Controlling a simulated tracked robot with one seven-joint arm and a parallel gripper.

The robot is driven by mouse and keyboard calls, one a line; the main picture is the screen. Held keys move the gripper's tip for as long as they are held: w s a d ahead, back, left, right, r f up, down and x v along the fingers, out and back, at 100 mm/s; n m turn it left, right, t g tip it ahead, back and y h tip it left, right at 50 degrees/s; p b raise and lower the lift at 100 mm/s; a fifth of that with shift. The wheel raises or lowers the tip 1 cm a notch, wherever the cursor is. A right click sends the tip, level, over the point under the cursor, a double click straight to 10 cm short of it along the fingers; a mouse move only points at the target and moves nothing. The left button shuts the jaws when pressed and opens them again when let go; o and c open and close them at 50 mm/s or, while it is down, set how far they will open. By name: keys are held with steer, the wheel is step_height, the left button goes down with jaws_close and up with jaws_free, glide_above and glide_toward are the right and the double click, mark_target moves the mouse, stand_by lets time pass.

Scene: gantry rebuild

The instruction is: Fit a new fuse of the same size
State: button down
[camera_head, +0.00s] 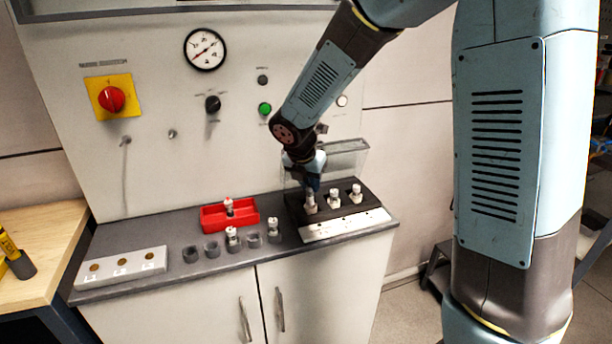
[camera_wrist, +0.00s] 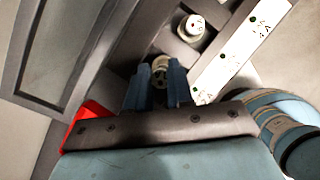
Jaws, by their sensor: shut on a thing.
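My gripper (camera_head: 312,188) is at the left position of the black fuse holder (camera_head: 294,200), its fingers pointing down. It is shut on a pale fuse (camera_head: 310,206), which stands at that position. In the wrist view my fingers (camera_wrist: 160,84) are on either side of the fuse's round top (camera_wrist: 160,68). How deep the fuse sits cannot be told. Two other white fuses, the middle one (camera_head: 334,199) and the right one (camera_head: 356,193), stand in the holder. One of them shows in the wrist view (camera_wrist: 192,26). Spare fuses (camera_head: 232,238) (camera_head: 273,228) stand in grey cups.
A red tray (camera_head: 212,222) holds one fuse (camera_head: 229,207). Several grey cups (camera_head: 190,254) stand in front of it, some empty. A clear cover (camera_head: 350,158) stands raised behind the holder. A pale block (camera_head: 120,268) with three brass discs lies at the left.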

mark_target(309, 187)
steer(key=shift+f, duration=1.2)
steer(key=shift+w+d, duration=0.1)
stand_by(0.5)
steer(key=shift+f, duration=0.55)
stand_by(0.5)
steer(key=c, duration=1.3)
jaws_free()
steer(key=shift+r, duration=0.1)
steer(key=v, duration=1)
steer(key=shift+r, duration=0.4)
